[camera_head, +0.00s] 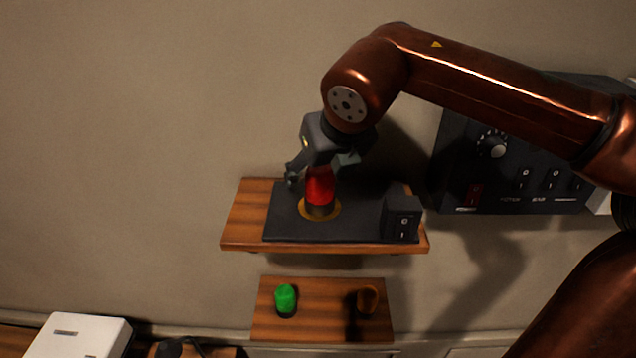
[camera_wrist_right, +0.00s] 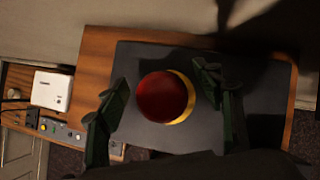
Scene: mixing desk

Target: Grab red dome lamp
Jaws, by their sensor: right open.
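The red dome lamp (camera_head: 320,186) stands upright on a yellow ring on a black base plate (camera_head: 285,222), on the upper wooden shelf. My right gripper (camera_head: 322,170) is above it, pointing down, with its fingers around the top of the lamp. In the right wrist view the red dome (camera_wrist_right: 162,97) sits between the two open fingers of the right gripper (camera_wrist_right: 168,105), with a gap on each side. The lamp rests on its base. My left gripper is in neither view.
A black switch box (camera_head: 402,220) stands right of the lamp on the shelf (camera_head: 240,225). A black control panel (camera_head: 540,160) is on the wall at right. A lower shelf (camera_head: 325,330) holds a green cylinder (camera_head: 286,299) and a brown object (camera_head: 368,299). A white box (camera_head: 80,337) is lower left.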

